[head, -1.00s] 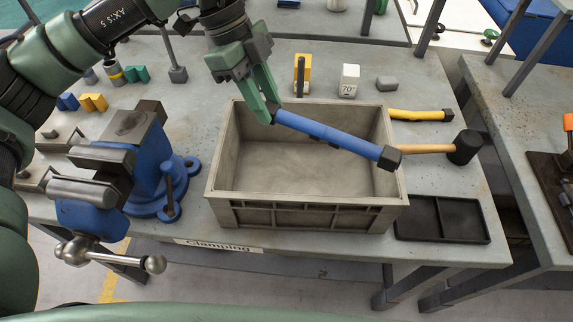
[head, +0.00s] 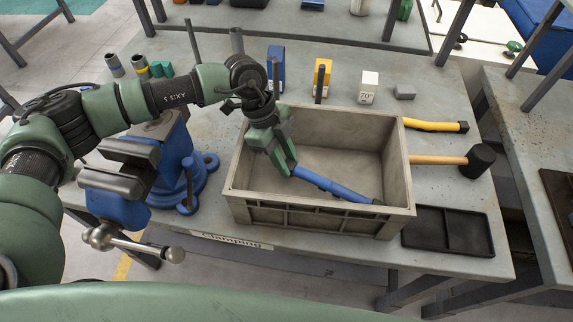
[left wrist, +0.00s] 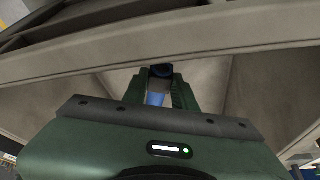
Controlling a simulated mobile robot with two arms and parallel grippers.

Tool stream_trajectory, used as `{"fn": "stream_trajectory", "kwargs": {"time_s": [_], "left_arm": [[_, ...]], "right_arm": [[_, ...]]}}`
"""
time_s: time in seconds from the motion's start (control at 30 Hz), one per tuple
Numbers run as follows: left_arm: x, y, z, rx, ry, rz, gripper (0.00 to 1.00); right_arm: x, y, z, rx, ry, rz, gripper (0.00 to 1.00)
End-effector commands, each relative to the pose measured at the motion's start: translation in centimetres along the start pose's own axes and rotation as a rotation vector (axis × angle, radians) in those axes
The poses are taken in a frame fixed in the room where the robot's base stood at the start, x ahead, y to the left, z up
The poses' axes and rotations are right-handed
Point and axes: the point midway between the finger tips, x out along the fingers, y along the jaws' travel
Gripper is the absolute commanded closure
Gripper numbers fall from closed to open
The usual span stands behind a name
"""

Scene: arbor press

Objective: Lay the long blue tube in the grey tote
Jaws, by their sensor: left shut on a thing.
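The long blue tube (head: 335,187) is down inside the grey tote (head: 318,213), slanting from upper left to lower right. Its dark far end is low, by the tote's front right inside. My left gripper (head: 289,168) reaches down into the tote and is shut on the tube's left end. In the left wrist view, a short piece of the blue tube (left wrist: 155,98) shows between the fingers (left wrist: 160,90), with the tote's rim (left wrist: 190,50) across the picture. I cannot tell whether the tube touches the floor of the tote. My right gripper is not in view.
A blue vise (head: 175,165) stands left of the tote. A mallet (head: 478,160), a yellow-handled tool (head: 432,125) and a black tray (head: 450,230) lie to its right. A yellow block (head: 322,76) and a white block (head: 368,86) stand behind it.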

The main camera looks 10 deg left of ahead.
Motion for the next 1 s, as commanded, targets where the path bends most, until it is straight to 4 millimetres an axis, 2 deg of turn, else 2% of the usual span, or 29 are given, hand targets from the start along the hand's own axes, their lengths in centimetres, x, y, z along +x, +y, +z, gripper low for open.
{"fn": "stream_trajectory", "kwargs": {"time_s": [0.2,0.37,0.4,0.47,0.5,0.83,1.0], "left_arm": [[2.7,0.0,1.1,-0.002,0.001,0.002,1.0],[2.8,0.0,1.1,0.0,0.0,0.0,1.0],[2.9,0.0,1.2,-0.001,-0.001,0.001,0.7],[2.9,0.0,1.2,-0.001,-0.001,0.001,0.54],[2.9,0.0,1.2,-0.001,-0.001,0.001,0.51],[2.6,0.0,1.2,-0.001,-0.001,0.0,0.51],[0.6,-0.1,1.3,0.0,-0.001,-0.004,0.51]], "right_arm": [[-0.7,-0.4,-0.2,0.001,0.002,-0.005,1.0],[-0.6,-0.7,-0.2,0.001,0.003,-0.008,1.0],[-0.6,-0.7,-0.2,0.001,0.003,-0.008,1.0],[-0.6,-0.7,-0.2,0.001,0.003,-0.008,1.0],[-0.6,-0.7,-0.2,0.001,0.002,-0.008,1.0],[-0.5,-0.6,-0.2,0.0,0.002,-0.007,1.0],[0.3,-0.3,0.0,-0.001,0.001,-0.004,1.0]]}}
